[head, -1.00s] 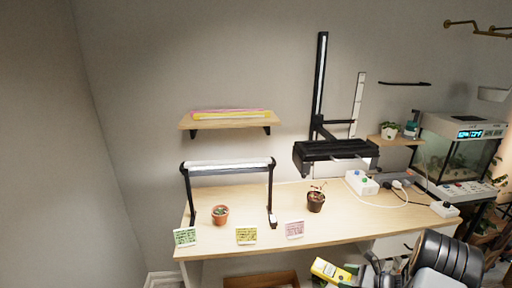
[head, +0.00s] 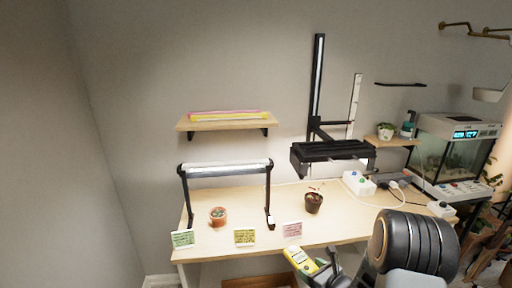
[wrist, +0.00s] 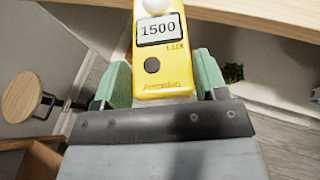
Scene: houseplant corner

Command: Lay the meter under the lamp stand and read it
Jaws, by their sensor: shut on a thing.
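The meter is a yellow lux meter (head: 300,260) with a white dome, held at the table's front edge in the head view. In the wrist view the meter (wrist: 165,70) shows "1500 LUX" on its display. My gripper (wrist: 165,85) is shut on it, with green finger pads on both sides; in the head view my gripper (head: 322,272) is at the lower middle. The black lamp stand (head: 226,169) with a white tube stands on the left of the table. A small potted plant (head: 218,216) stands under it.
The wooden table (head: 340,228) also holds a darker pot (head: 313,203) under a second black lamp fixture (head: 332,152). Green, yellow and pink cards stand along the front edge. A power strip (head: 358,182) and cables lie at right, near an aquarium (head: 450,150).

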